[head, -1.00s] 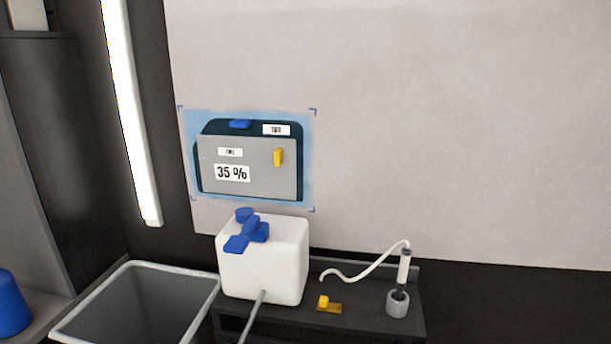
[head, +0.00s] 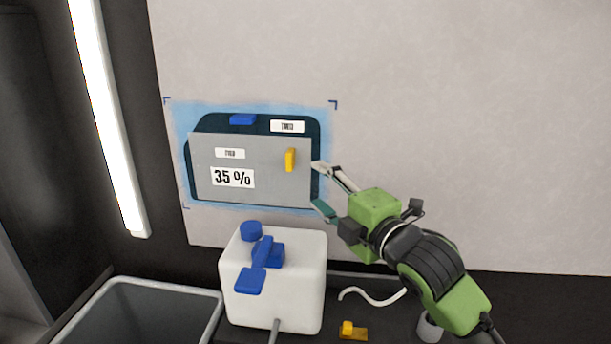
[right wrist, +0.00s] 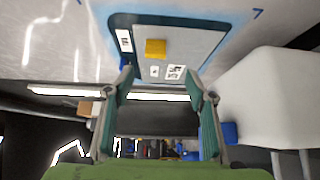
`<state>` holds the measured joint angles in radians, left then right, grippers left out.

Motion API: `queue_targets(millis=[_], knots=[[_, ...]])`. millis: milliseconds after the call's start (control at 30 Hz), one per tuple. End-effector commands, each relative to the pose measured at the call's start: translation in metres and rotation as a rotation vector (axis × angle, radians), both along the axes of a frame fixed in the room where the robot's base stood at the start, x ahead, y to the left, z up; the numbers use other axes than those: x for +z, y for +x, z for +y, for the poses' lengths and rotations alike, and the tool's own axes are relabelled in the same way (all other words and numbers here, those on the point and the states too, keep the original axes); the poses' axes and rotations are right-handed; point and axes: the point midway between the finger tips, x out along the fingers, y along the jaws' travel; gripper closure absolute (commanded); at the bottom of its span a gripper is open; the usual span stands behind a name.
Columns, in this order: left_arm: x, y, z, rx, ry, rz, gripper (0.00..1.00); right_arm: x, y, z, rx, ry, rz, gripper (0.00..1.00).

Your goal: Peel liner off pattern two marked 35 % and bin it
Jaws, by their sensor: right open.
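The grey liner (head: 255,185), marked 35 % with a smaller label above, lies on the dark pattern (head: 210,124) on the wall. A yellow tab (head: 290,159) sticks out near the liner's right side. The liner (right wrist: 195,43) and yellow tab (right wrist: 156,48) also show in the right wrist view. My right gripper (head: 319,187) is open and empty, just right of the liner with its fingers pointing left toward the tab, apart from it. The grey bin (head: 210,318) stands at the lower left, its inside partly in view. My left gripper is not in view.
A white tank (head: 290,290) with a blue spray head (head: 262,252) stands below the pattern. A small yellow-handled tool (head: 350,331) and a white hose (head: 375,300) lie on the shelf at its right. The upper wall is bare.

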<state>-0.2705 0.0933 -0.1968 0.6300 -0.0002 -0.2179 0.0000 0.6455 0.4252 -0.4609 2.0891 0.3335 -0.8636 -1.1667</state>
Motion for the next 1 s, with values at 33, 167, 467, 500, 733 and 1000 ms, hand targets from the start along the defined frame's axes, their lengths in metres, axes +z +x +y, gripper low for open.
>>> queue_targets(millis=[33,167,467,500,733,1000], knots=[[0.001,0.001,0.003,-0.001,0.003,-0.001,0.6,0.002,0.002,0.001,0.0,-0.004,-0.003,0.49],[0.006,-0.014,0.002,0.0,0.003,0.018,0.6,0.004,0.014,0.007,0.0,-0.001,-0.003,0.49],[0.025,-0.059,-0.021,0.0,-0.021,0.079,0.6,0.004,0.064,0.032,-0.001,0.0,0.0,0.49],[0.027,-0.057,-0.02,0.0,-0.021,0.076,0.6,0.004,0.07,0.036,0.0,0.0,0.0,0.49],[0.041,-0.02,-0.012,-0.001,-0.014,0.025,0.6,0.002,0.102,0.052,-0.001,-0.001,0.0,0.49],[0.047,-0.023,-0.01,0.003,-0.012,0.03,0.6,0.0,0.121,0.061,-0.001,-0.002,-0.002,0.49]])
